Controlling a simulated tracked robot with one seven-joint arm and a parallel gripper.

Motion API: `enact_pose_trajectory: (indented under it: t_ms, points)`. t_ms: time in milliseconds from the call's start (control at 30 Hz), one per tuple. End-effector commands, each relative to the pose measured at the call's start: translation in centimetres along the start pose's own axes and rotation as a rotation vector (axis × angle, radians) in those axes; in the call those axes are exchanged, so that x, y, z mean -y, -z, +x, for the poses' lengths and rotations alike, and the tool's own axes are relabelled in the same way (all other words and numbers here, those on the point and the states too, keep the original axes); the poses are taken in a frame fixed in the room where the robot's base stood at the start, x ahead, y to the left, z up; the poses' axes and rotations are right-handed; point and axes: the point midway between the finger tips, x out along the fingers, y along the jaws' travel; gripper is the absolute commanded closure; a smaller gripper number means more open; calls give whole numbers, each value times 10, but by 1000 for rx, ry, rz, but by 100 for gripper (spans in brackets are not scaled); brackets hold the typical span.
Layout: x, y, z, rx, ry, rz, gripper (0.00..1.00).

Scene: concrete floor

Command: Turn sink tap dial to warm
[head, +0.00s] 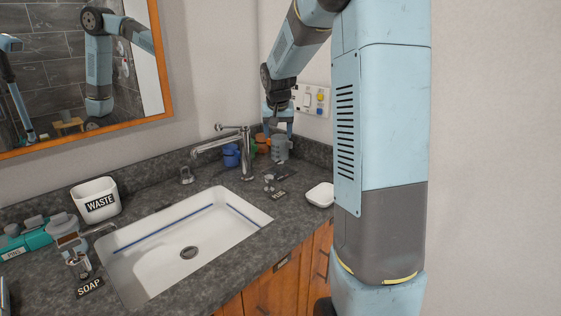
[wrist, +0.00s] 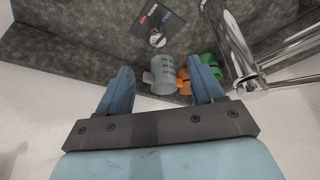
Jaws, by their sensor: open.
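The sink tap (head: 235,150) is a chrome spout with a lever at the back right of the basin; it also shows at the right of the wrist view (wrist: 240,50). A small metal dial (wrist: 158,40) sits by a dark card with red and blue lettering (wrist: 150,18) in the wrist view. Small metal fittings (head: 268,182) stand on the counter right of the tap in the head view. My gripper (head: 278,128) is open above the cups at the back wall. In the wrist view its fingers (wrist: 164,85) are spread, with the dial beyond them. The dial's setting is too small to read.
A grey cup (wrist: 163,76) shows between my fingers, with orange (wrist: 184,80) and green (wrist: 211,62) cups beside it. A blue cup (head: 231,155) stands behind the tap. A white soap dish (head: 320,195) lies at right; a waste bin (head: 97,199) stands left.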

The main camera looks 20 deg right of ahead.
Motion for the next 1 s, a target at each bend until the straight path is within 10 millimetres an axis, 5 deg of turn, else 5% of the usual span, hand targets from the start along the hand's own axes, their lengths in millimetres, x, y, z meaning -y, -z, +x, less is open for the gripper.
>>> enact_pose_trajectory:
  t_ms: [267,467,1000]
  points:
    - [-6,21,37,9,-1,33,33]
    - [-7,21,56,11,-2,33,33]
    - [-7,20,147,10,-2,33,33]
